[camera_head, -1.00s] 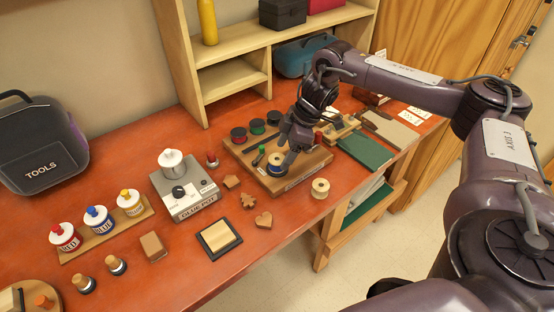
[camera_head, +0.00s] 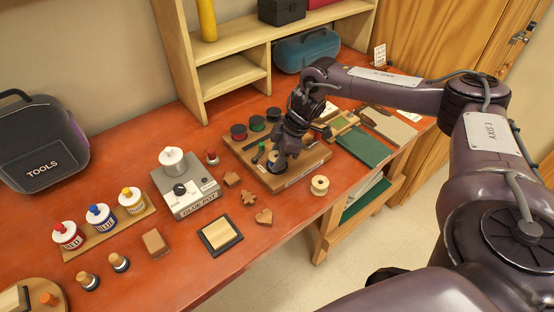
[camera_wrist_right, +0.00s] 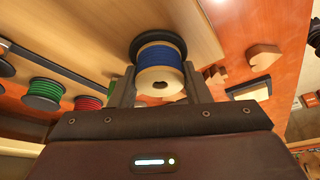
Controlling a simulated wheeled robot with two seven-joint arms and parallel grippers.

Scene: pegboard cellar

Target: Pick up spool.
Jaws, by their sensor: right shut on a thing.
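The blue thread spool (camera_wrist_right: 160,54) with a pale wooden end is between the fingers of my right gripper (camera_wrist_right: 160,88) in the right wrist view. The gripper is shut on it. In the head view my right gripper (camera_head: 283,152) points down over the front part of the wooden board (camera_head: 297,177) and hides most of the spool. I cannot tell whether the spool touches the board. Dark (camera_head: 238,132), green (camera_head: 257,124) and red (camera_head: 273,115) spools stand along the board's back. A bare wooden spool (camera_head: 319,186) stands on the table to the right. My left gripper is not in view.
A glue pot (camera_head: 184,188) stands left of the board, with small wooden shapes (camera_head: 264,216) in front. A green book (camera_head: 363,149) lies to the right. A shelf (camera_head: 232,75) rises behind. The table's front edge is close to the bare spool.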

